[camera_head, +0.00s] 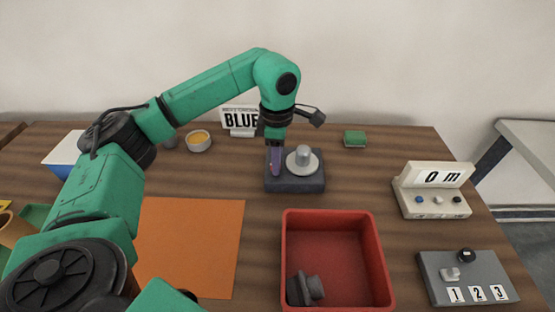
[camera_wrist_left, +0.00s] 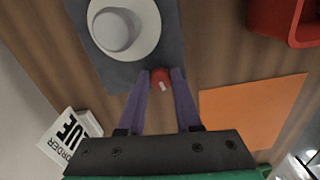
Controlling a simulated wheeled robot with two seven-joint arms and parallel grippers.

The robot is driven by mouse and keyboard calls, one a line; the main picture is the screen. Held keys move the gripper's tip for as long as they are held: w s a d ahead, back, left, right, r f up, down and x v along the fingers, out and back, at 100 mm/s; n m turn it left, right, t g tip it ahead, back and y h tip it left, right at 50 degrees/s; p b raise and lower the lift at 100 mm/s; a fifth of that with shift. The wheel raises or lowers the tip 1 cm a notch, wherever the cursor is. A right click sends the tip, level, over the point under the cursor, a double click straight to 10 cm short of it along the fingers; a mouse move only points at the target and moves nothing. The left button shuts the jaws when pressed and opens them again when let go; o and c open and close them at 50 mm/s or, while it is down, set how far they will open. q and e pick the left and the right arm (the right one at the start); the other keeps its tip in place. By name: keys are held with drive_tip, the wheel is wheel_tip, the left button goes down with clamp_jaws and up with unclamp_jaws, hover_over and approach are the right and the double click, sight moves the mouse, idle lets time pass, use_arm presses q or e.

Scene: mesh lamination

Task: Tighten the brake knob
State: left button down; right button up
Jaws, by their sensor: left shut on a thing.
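The brake knob is a small red knob (camera_wrist_left: 160,78) with a pale pointer mark, seen in the left wrist view at the edge of a dark grey base (camera_head: 305,184). A light grey disc with a raised round post (camera_head: 303,157) sits on that base, beside the knob. My left gripper (camera_head: 276,170) points down at the left part of the base, its purple fingers shut on the knob, one on each side in the left wrist view. In the head view the fingers hide the knob. My right gripper is not in view.
A red bin (camera_head: 375,264) with a dark grey part (camera_head: 305,288) inside stands in front of the base. An orange sheet (camera_head: 205,240) lies left. A counter box reading "0 m" (camera_head: 432,190) and a numbered grey panel (camera_head: 490,268) are right. A "BLUE" sign (camera_head: 240,120) stands behind.

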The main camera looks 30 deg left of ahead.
use_arm(q)
drive_tip(key=shift+r+m, duration=0.2)
drive_tip(key=shift+m, duration=1)
drive_tip(key=c, duration=0.7)
unclamp_jaws()
drive_tip(key=shift+o, duration=0.5)
wheel_tip(320, 180, up, 8)
wheel_tip(320, 180, up, 6)
drive_tip(key=p, duration=0.2)
drive_tip(key=shift+r, duration=0.25)
